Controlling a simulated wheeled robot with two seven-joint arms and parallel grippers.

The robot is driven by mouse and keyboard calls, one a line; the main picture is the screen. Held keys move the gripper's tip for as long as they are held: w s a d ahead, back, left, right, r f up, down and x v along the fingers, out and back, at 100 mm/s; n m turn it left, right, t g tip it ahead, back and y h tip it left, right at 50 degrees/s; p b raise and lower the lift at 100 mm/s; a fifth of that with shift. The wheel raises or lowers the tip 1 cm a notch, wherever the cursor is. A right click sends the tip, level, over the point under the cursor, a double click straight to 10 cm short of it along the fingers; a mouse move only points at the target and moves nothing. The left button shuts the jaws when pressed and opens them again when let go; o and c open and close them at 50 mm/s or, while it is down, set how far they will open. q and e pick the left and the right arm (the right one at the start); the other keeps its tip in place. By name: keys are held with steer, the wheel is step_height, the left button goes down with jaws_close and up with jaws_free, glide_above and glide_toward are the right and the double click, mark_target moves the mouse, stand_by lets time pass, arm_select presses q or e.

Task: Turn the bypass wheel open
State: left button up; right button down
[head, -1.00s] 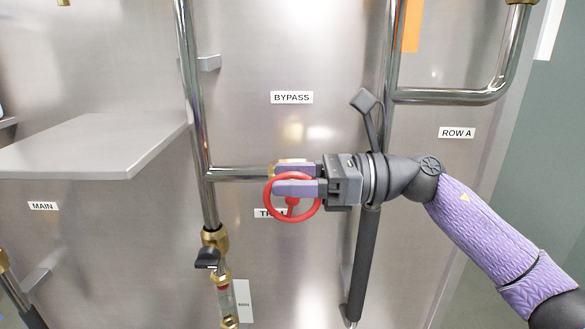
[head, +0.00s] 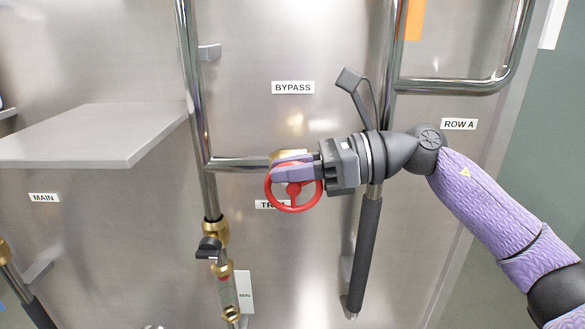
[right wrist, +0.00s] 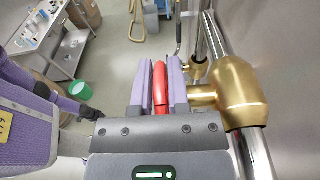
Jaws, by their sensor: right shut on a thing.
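The red bypass wheel (head: 293,208) sits in front of a brass valve body (head: 289,156) on the horizontal steel pipe, below the BYPASS label (head: 293,87). My right gripper (head: 292,172) comes in from the right and is shut on the wheel's upper part. In the right wrist view the red wheel (right wrist: 160,78) shows edge-on between my two purple fingers, with the brass valve body (right wrist: 237,92) just right of them. The fingers hide part of the wheel in the head view. My left gripper is not in view.
A vertical steel pipe (head: 196,120) and a grey shelf (head: 95,135) stand left of the wheel. A black-handled brass valve (head: 211,245) is below left. A dark-sleeved pipe (head: 365,255) stands below my right wrist. A label (head: 270,204) is partly hidden behind the wheel.

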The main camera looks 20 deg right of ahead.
mark_target(275, 206)
steer(key=h, duration=0.1)
steer(key=a+g+h, duration=0.1)
steer(key=h, duration=0.1)
steer(key=shift+w, duration=0.15)
steer(key=h, duration=0.2)
steer(key=g+h, duration=0.1)
steer(key=h, duration=0.1)
steer(key=shift+w+a+f, duration=0.1)
steer(key=shift+a+f, duration=0.15)
steer(key=shift+a, duration=0.05)
steer(key=h, duration=0.3)
steer(key=shift+w+a+f+g+h, duration=0.1)
steer(key=shift+a+f+g+h, duration=0.2)
steer(key=shift+f+g, duration=0.1)
steer(key=h, duration=0.2)
steer(key=shift+f+g+h, duration=0.3)
steer(key=shift+f+g, duration=0.05)
steer(key=shift+g, duration=0.05)
steer(key=h, duration=0.2)
steer(key=f+g+h, duration=0.1)
steer(key=h, duration=0.2)
steer(key=shift+f+g, duration=0.2)
steer(key=shift+g, duration=0.1)
steer(key=shift+d+f+g+h, duration=0.1)
steer(key=shift+f+g+h, duration=0.2)
steer(key=shift+h, duration=0.7)
steer(key=shift+d+f+g+h, duration=0.1)
steer(key=shift+f+g+h, duration=0.15)
steer(key=shift+h, duration=0.75)
